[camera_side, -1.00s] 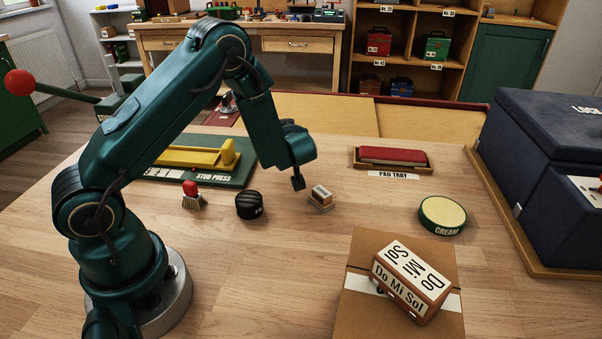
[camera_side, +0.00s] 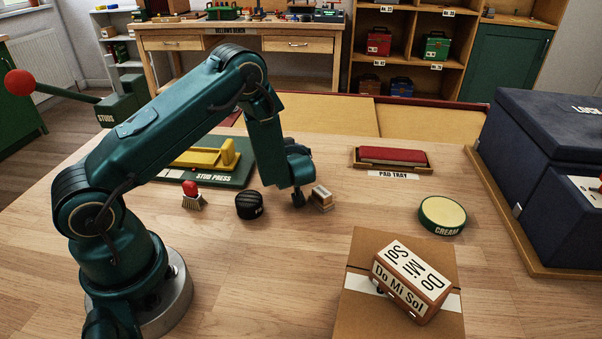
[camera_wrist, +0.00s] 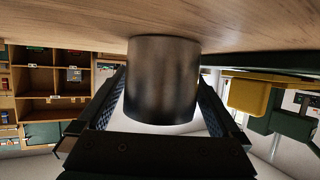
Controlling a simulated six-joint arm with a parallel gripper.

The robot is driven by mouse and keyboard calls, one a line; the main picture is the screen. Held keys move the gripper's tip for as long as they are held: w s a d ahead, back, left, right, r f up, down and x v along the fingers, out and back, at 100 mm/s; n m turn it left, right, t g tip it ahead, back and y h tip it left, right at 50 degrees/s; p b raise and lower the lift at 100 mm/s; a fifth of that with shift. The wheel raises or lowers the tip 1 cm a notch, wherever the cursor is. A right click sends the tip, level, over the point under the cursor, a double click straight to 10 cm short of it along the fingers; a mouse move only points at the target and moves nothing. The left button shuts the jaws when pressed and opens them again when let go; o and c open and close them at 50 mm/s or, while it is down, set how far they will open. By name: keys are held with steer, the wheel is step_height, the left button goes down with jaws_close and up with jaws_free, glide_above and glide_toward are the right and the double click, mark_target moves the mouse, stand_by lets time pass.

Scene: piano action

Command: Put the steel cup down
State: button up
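The steel cup (camera_wrist: 162,85) is a dark, dull metal cylinder in the wrist view. It sits between the two finger pads of my gripper (camera_wrist: 163,100), which appear to press on both its sides. That view is upside down, with the wooden table (camera_wrist: 60,48) along its top. The cup's lower end is at the tabletop or just above it; I cannot tell which.
A black round tin (camera_side: 249,205) and a red-knobbed brush (camera_side: 191,196) are to the left. The yellow stud press (camera_side: 205,157) is behind left. The pad tray (camera_side: 391,160) and cream tin (camera_side: 442,215) are right.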

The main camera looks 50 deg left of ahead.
steer(key=shift+r, duration=0.1)
steer(key=shift+d+r, duration=0.2)
steer(key=shift+d, duration=0.1)
steer(key=v, duration=1.1)
steer(key=shift+s+d, duration=0.1)
steer(key=shift+s, duration=0.05)
steer(key=shift+w+d+r, duration=0.1)
steer(key=shift+w+d, duration=0.15)
steer(key=w+d+r+m+t+h, duration=0.3)
steer(key=w+d+r+t+h, duration=0.25)
steer(key=d+h, duration=0.3)
steer(key=s+d+r+m+h, duration=0.5)
steer(key=d+r+h, duration=0.1)
steer(key=d+r, duration=0.1)
steer(key=s+a+f+m+g+y, duration=0.1)
steer(key=s+a+m+g, duration=0.1)
steer(key=s, duration=0.7)
steer(key=s+a+f+m+g+y, duration=0.1)
steer(key=s+a+f+m+g, duration=0.1)
steer(key=s, duration=0.7)
steer(key=shift+a+m+g, duration=0.45)
steer(key=shift+a+m, duration=0.1)
steer(key=shift+m, duration=0.25)
